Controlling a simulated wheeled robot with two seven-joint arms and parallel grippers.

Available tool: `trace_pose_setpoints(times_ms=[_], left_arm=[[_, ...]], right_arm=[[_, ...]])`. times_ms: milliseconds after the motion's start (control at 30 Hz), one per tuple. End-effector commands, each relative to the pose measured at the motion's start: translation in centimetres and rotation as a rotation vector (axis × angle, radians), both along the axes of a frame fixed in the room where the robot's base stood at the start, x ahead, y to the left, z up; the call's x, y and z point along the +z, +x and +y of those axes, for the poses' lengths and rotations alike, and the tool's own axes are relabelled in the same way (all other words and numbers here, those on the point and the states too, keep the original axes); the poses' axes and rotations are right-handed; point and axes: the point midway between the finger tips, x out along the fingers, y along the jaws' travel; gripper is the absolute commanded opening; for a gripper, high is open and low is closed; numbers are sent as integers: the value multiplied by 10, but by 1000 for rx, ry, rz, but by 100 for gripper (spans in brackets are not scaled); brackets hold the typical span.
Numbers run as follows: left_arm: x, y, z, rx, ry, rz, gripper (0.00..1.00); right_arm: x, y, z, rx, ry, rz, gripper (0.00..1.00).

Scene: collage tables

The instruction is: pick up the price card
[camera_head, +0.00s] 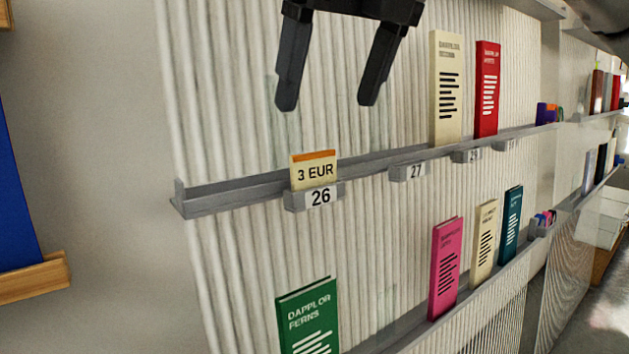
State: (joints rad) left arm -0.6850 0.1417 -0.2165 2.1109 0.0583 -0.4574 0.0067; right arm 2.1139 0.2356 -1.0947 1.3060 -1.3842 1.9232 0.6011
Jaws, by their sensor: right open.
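The price card (315,172) is cream with an orange top strip and reads "3 EUR". It stands upright in the grey holder (316,198) numbered 26, at the front of the upper shelf. The holder hides its lower edge. My right gripper (327,104) comes in from the top of the picture, fingers pointing down. It is open and empty, above the card and apart from it. My left gripper does not show.
The grey shelf (230,191) is bare around the card. A cream book (447,85) and a red book (487,88) stand farther right on it. Below are a green book (308,318) and a pink book (446,265). Ribbed wall panels stand behind.

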Motion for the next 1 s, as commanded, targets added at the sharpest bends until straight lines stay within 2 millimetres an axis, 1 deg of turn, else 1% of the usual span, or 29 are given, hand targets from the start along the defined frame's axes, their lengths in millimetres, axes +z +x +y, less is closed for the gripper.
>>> trace_pose_setpoints(times_ms=[33, 100, 367, 500, 633, 733, 933, 967, 1000], left_arm=[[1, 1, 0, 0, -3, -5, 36], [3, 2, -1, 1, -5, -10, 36], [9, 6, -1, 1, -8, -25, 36], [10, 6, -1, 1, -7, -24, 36], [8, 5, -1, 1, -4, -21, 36], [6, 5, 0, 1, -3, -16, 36], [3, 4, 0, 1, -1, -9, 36], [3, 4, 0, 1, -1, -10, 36], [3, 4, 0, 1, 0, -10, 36]], right_arm=[[-10, 3, 2, 2, 1, 2, 75], [-19, 6, 4, 2, 1, 2, 75], [-36, 12, 8, 1, 0, 1, 75], [-56, 19, 13, 1, 0, 3, 75], [-71, 23, 17, 2, 1, 3, 75], [-76, 25, 19, 2, 2, 0, 75], [-77, 25, 19, 2, 2, 0, 75], [-76, 25, 19, 2, 2, 0, 70], [-76, 25, 19, 2, 2, 0, 59]])
